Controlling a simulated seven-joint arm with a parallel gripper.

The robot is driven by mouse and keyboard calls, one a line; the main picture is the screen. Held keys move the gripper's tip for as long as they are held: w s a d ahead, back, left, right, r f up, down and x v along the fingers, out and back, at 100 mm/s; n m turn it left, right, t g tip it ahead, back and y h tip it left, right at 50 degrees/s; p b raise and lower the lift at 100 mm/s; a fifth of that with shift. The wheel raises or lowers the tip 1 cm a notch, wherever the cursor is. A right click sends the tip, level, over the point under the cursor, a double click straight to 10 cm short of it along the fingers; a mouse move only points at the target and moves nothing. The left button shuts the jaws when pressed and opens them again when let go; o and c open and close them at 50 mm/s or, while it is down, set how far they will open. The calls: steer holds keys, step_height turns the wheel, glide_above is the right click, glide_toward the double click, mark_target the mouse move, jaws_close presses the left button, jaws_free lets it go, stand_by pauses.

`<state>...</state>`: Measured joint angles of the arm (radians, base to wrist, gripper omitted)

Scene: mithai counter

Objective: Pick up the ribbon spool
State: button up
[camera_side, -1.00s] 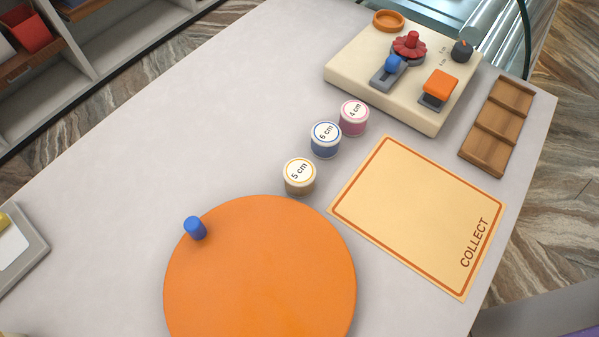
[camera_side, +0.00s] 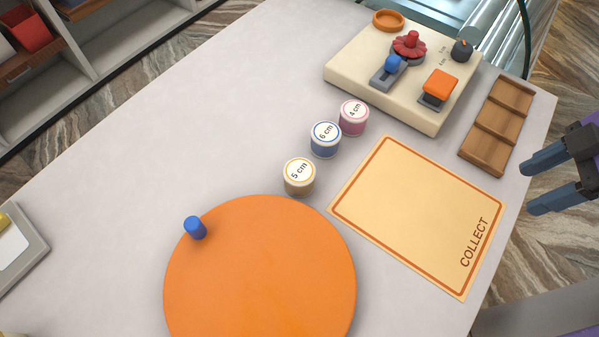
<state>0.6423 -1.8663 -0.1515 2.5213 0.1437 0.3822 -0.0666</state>
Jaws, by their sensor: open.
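Three ribbon spools stand upright in a diagonal row on the pale counter. The yellow-rimmed spool marked 5 cm (camera_side: 299,177) is nearest the orange disc. The blue spool marked 6 cm (camera_side: 325,140) is in the middle. The pink spool marked 4 cm (camera_side: 353,118) is farthest back. My gripper (camera_side: 526,188) is at the right edge, past the counter's edge. Its two dark blue fingers are apart with nothing between them. It is well away from all the spools.
A large orange disc (camera_side: 262,280) with a blue peg (camera_side: 195,228) lies in front. A COLLECT mat (camera_side: 415,215) lies between my gripper and the spools. A cream control box (camera_side: 350,75) and a wooden tray (camera_side: 497,124) stand behind.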

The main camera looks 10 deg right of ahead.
steer(key=w+a+r+t+y, duration=0.1)
steer(key=w+a+t+y, duration=0.15)
steer(key=a, duration=0.55)
steer(key=w+a+r+t+y, duration=0.1)
steer(key=a+y, duration=0.3)
steer(key=a, duration=0.5)
glide_toward(313, 174)
steer(key=shift+y, duration=0.25)
steer(key=shift+x, duration=5.4)
steer(key=shift+d+f, duration=0.15)
steer(key=shift+f, duration=0.05)
steer(key=c, duration=0.7)
